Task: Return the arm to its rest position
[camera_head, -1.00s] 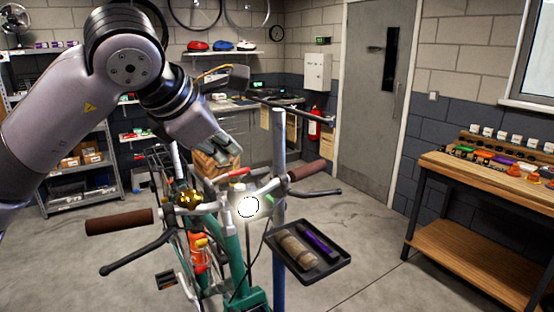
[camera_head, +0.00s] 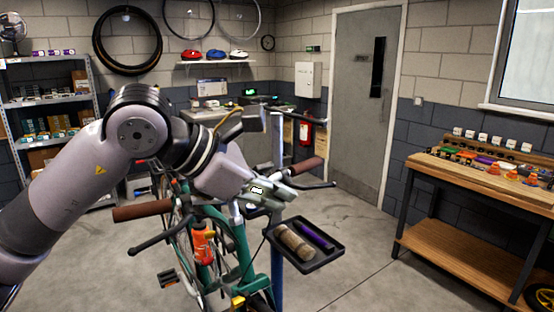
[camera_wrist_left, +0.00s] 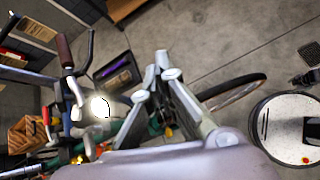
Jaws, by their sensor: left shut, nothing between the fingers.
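My left arm (camera_head: 70,200) comes in from the left and reaches across the bike's handlebar. Its left gripper (camera_head: 282,190) appears in front of the handlebar centre and hides part of it. In the left wrist view the two fingers of the left gripper (camera_wrist_left: 166,66) come together at the tips, empty. The green bike (camera_head: 238,250) stands upright; its brown grips (camera_head: 142,210) show on both sides. In the wrist view the bike's lit lamp (camera_wrist_left: 100,107) is left of the fingers. My right gripper is out of view.
A black tray (camera_head: 327,256) with a tan roll (camera_head: 295,242) and a purple item (camera_head: 317,237) is right of the handlebar. A wooden workbench (camera_head: 480,177) stands at the right, shelves (camera_head: 50,98) at the left. Open floor (camera_head: 390,290) lies between bike and workbench.

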